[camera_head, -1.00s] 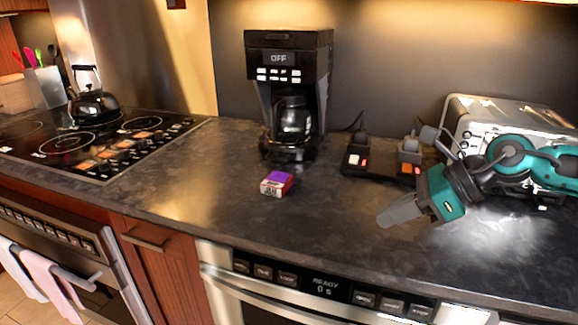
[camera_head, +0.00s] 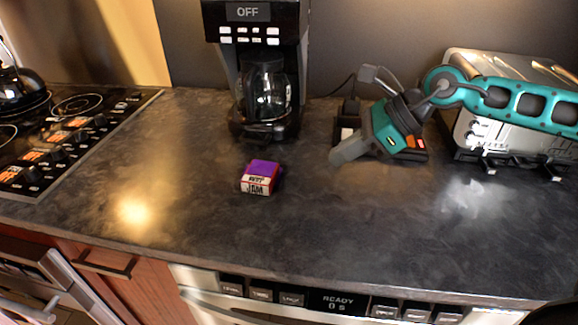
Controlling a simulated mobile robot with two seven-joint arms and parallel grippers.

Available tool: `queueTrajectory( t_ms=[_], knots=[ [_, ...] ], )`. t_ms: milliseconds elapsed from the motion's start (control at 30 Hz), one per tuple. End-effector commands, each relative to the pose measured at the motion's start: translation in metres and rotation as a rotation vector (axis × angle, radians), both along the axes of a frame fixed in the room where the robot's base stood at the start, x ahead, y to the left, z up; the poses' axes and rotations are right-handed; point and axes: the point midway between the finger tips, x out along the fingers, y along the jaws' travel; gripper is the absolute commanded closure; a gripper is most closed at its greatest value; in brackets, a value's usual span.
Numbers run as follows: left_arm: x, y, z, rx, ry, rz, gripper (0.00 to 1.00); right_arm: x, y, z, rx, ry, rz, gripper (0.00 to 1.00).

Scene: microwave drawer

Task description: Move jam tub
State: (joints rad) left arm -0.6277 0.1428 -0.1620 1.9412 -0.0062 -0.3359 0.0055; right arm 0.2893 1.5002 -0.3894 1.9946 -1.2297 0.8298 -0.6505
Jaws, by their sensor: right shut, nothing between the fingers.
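The jam tub (camera_head: 261,177) is a small box with a purple top and a white and red front labelled JAM. It sits on the dark counter (camera_head: 190,215), in front of the coffee maker. My right gripper (camera_head: 336,157) is to the right of the tub, over the counter and apart from it. Its grey fingers are shut with nothing between them and point left toward the tub. My left gripper is out of view.
A black coffee maker (camera_head: 262,95) stands behind the tub. A silver toaster (camera_head: 485,130) is at the right, partly behind my right arm. A dark power strip (camera_head: 347,133) lies behind my right gripper. A stove top (camera_head: 75,140) is at the left. The front counter is clear.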

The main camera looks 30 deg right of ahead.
Motion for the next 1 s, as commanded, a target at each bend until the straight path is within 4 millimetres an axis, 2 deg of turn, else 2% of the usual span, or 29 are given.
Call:
queueTrajectory(
  t_ms=[233,500,700,1000],
  knots=[
    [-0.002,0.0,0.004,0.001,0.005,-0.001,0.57,0.015,0.021,-0.021,0.006,-0.003,0.001,1.0],
    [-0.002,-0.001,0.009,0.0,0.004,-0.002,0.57,0.035,0.046,-0.054,0.004,-0.001,0.001,1.0],
    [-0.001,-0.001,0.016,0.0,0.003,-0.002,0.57,0.051,0.066,-0.054,0.002,-0.002,0.001,1.0],
    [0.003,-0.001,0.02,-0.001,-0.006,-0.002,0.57,0.059,0.077,-0.056,0.0,0.0,-0.001,1.0]
  ],
)
